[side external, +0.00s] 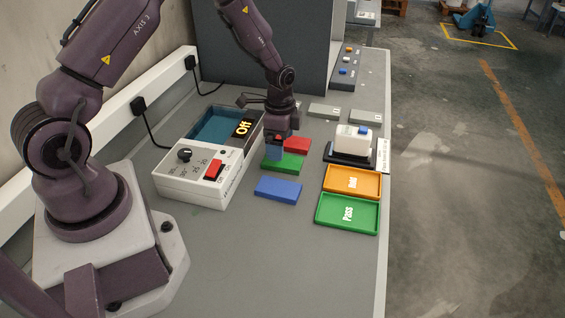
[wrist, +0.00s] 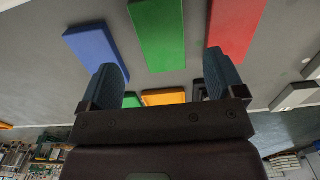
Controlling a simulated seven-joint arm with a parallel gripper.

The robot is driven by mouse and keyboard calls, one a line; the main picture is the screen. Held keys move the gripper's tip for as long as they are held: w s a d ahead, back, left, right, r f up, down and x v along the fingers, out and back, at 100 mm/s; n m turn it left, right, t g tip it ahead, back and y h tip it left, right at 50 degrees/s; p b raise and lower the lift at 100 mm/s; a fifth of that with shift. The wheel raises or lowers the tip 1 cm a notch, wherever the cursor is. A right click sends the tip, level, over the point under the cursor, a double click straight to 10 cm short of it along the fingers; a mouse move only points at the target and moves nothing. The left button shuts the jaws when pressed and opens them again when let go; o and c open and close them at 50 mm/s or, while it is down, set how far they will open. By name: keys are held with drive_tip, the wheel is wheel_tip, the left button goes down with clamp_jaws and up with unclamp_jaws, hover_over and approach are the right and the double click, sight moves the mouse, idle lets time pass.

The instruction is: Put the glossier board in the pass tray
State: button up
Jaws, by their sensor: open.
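Three flat boards lie on the grey bench: blue (side external: 278,189), green (side external: 285,164) and red (side external: 298,144). The wrist view also shows the blue (wrist: 95,45), green (wrist: 157,35) and red (wrist: 236,25) boards. I cannot tell which is glossier. My gripper (side external: 275,151) is open and empty, above the boards near the green and red ones, partly hiding them in the side view. In the wrist view its blue fingertips (wrist: 165,62) are spread, with the green board between and beyond them. The green pass tray (side external: 363,218) is empty at the bench's right front.
An orange tray (side external: 370,186) sits behind the pass tray, also empty. Behind it is a white device on a black base (side external: 350,141). A white control box (side external: 195,182) with a red switch and an "Off" display stands left of the boards. The bench front is clear.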

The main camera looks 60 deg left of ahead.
sight(283, 163)
drive_tip(key=shift+w+d+f, duration=0.1)
drive_tip(key=shift+w+f, duration=0.05)
drive_tip(key=shift+f, duration=1.25)
drive_tip(key=shift+w+f, duration=0.1)
drive_tip(key=shift+f, duration=1.25)
drive_tip(key=c, duration=1.1)
drive_tip(key=shift+r, duration=0.1)
